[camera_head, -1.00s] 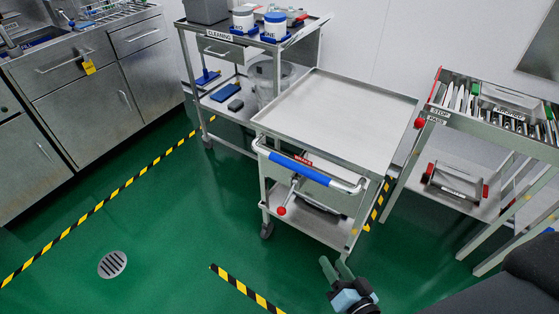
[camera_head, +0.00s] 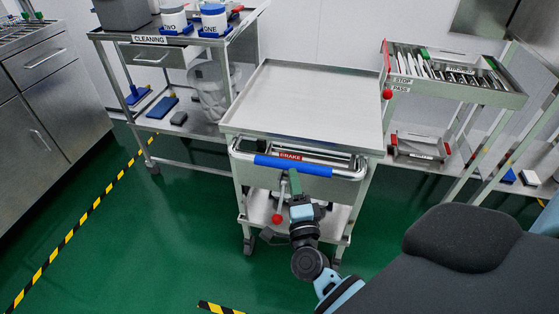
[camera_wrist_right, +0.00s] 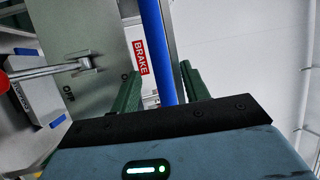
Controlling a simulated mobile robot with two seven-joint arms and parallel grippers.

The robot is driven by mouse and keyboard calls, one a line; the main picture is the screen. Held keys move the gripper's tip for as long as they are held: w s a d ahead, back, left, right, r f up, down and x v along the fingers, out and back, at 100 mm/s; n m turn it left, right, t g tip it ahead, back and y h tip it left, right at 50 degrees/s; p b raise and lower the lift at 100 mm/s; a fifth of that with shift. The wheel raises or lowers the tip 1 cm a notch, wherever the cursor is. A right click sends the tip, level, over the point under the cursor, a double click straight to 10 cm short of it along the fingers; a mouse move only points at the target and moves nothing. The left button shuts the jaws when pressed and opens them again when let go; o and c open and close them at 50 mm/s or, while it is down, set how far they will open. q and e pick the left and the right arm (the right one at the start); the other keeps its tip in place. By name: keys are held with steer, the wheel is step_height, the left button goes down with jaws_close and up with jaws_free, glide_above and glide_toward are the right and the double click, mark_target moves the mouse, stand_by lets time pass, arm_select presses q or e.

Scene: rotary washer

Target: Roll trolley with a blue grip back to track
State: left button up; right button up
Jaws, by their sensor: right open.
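The steel trolley (camera_head: 315,95) stands in the middle of the head view, with an empty flat top. Its blue grip (camera_head: 293,165) is on the front push bar, below a red BRAKE label (camera_head: 291,156). My right gripper (camera_head: 290,180) is open at the front of the trolley, with its green fingers just under the grip. In the right wrist view the blue grip (camera_wrist_right: 159,45) runs through the gap between the open fingers (camera_wrist_right: 161,88). A brake lever with a red knob (camera_head: 277,219) hangs below the bar, beside the gripper. My left gripper is out of view.
A cleaning cart (camera_head: 180,37) stands at the back left and a tool rack (camera_head: 455,82) at the right. Steel cabinets (camera_head: 45,95) line the left. Black-and-yellow tape (camera_head: 85,218) marks the green floor, which is clear at front left.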

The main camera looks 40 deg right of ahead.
mark_target(289, 159)
steer(key=shift+x, duration=3.85)
jaws_close()
